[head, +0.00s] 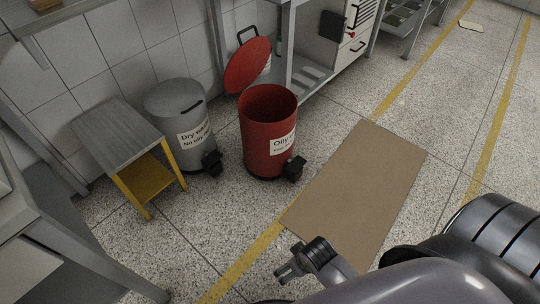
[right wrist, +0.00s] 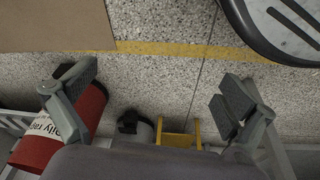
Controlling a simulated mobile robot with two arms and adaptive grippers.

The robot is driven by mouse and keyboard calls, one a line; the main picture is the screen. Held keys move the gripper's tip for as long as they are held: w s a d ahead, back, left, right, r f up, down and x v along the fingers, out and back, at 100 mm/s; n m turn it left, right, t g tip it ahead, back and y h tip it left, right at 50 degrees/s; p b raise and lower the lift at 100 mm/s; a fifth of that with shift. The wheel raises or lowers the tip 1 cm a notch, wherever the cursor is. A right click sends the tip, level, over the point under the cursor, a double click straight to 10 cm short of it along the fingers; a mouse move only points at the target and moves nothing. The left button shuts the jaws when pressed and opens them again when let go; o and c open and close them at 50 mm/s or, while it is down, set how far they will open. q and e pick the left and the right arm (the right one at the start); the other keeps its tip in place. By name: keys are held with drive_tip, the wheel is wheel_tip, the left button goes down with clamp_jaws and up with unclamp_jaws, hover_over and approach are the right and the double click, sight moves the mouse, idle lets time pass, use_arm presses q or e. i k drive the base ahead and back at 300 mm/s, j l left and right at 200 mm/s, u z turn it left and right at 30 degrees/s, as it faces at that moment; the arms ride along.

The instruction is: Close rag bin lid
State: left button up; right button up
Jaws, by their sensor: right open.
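The red rag bin (head: 268,140), labelled "Oily", stands upright on the floor left of the middle in the head view. Its round red lid (head: 248,66) is raised, tilted back behind the open mouth, and the dark inside shows. A black pedal (head: 294,168) sits at its foot. My right gripper (head: 288,264) is low in the head view, in front of the bin and apart from it. In the right wrist view its two fingers (right wrist: 160,96) are wide apart with nothing between them; the red bin (right wrist: 88,112) shows partly hidden behind the left finger. My left gripper is not seen.
A grey lidded bin (head: 180,125) labelled "Dry" stands left of the red bin, beside a yellow-legged step stool (head: 118,125). A metal rack (head: 305,65) stands behind. A flat brown mat (head: 360,185) lies right of the bin. Speckled floor in front is clear.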

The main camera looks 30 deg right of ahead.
sight(250, 60)
drive_tip(key=i+l+z, duration=0.15)
drive_tip(key=i+z, duration=0.25)
drive_tip(key=i, duration=0.35)
drive_tip(key=i+z, duration=0.35)
drive_tip(key=i, duration=0.45)
